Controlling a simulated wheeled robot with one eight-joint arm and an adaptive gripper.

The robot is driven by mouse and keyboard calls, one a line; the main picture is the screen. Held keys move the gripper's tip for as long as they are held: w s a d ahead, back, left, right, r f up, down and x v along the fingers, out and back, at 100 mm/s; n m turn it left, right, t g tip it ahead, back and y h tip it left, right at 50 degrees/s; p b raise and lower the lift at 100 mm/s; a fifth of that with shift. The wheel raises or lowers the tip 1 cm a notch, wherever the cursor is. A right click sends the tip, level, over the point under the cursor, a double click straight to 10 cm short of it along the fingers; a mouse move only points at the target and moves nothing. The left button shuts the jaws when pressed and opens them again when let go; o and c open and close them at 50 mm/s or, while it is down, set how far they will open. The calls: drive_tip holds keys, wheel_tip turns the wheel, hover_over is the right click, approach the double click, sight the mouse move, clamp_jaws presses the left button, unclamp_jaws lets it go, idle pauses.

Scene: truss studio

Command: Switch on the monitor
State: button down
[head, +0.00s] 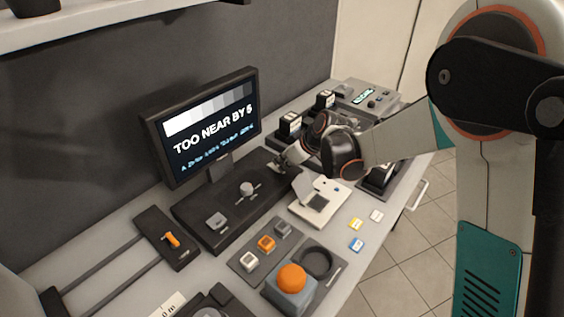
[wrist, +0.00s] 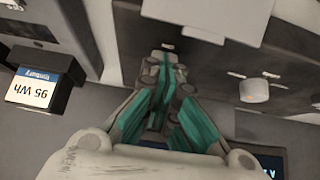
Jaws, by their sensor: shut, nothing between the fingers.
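The monitor (head: 208,125) stands at the back of the bench with its screen lit, showing grey bars and the words "TOO NEAR BY 5". The knob also shows in the wrist view (wrist: 254,90). My gripper (head: 280,167) is over the right end of this panel, right of the knob. In the wrist view its teal fingers (wrist: 166,62) are together and empty. Their tips hide what lies beneath them; I cannot tell whether they touch the panel.
Black batteries (head: 290,124) stand behind; one shows in the wrist view (wrist: 40,88).

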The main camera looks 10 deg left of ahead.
drive_tip(key=shift+w, duration=0.1)
drive_tip(key=shift+w+a+r, duration=0.25)
drive_tip(key=shift+w+a, duration=0.05)
drive_tip(key=shift+a, duration=0.3)
drive_tip(key=shift+r+p, duration=0.25)
drive_tip(key=shift+p, duration=0.05)
wheel_tip(320, 180, up, 4)
drive_tip(key=shift+s+d+r+p, duration=0.1)
drive_tip(key=shift+d+p, duration=0.05)
drive_tip(key=shift+p, duration=1.1)
drive_tip(key=s+d+r+p, duration=0.2)
drive_tip(key=s+d+r, duration=0.2)
drive_tip(key=d, duration=0.3)
drive_tip(key=shift+r, duration=0.7)
